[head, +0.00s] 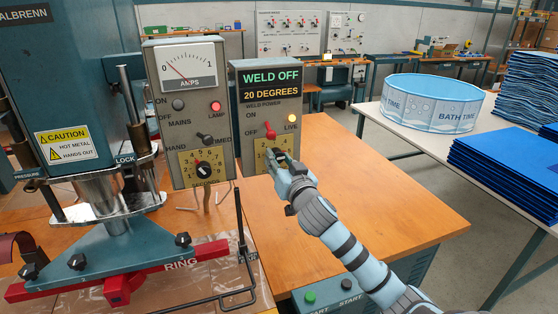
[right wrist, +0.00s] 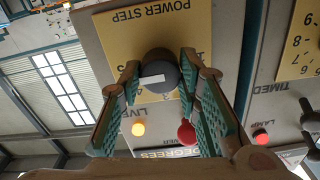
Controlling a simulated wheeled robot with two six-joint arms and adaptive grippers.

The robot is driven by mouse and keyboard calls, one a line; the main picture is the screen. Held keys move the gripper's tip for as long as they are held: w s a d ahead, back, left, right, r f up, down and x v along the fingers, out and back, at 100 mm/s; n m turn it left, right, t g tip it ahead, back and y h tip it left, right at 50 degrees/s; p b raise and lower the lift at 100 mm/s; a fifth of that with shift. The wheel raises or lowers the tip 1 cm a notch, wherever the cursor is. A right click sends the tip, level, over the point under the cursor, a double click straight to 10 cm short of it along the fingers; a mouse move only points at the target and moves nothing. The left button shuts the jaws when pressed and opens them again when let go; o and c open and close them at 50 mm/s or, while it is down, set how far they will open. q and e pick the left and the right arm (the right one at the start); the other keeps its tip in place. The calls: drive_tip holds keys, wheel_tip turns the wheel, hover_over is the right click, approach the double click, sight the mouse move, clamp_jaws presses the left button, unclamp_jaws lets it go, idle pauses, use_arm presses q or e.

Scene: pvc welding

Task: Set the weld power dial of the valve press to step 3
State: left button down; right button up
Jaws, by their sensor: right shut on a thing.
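The weld power box (head: 236,120) stands on the wooden bench, its screen (head: 272,83) reading "WELD OFF" and "20 DEGREES". Its weld power dial (right wrist: 160,65) is a dark round knob with a white mark, on a yellow "POWER STEP" plate (right wrist: 110,35). My right gripper (head: 272,157) is at this dial, its fingers on either side of the knob and shut on it. The head view has the knob mostly hidden behind the gripper. The step it points to cannot be read. My left gripper is not in view.
A red switch (head: 270,134) and a lit live lamp (head: 291,119) sit just above the dial. The amps box (head: 190,110) stands close on the left, then the teal press (head: 65,80). Bare bench (head: 385,190) lies to the right.

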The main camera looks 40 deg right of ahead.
drive_tip(key=n+p, duration=0.3)
drive_tip(key=shift+r+n, duration=0.15)
drive_tip(key=shift+n, duration=0.15)
drive_tip(key=n+p, duration=0.3)
drive_tip(key=n, duration=0.1)
drive_tip(key=shift+n, duration=0.3)
drive_tip(key=n+p, duration=0.3)
drive_tip(key=n, duration=0.2)
drive_tip(key=shift+p, duration=0.4)
drive_tip(key=shift+n+p, duration=0.95)
drive_tip(key=shift+n, duration=1.15)
drive_tip(key=shift+f, duration=0.2)
drive_tip(key=o, duration=1.1)
drive_tip(key=shift+o, duration=0.2)
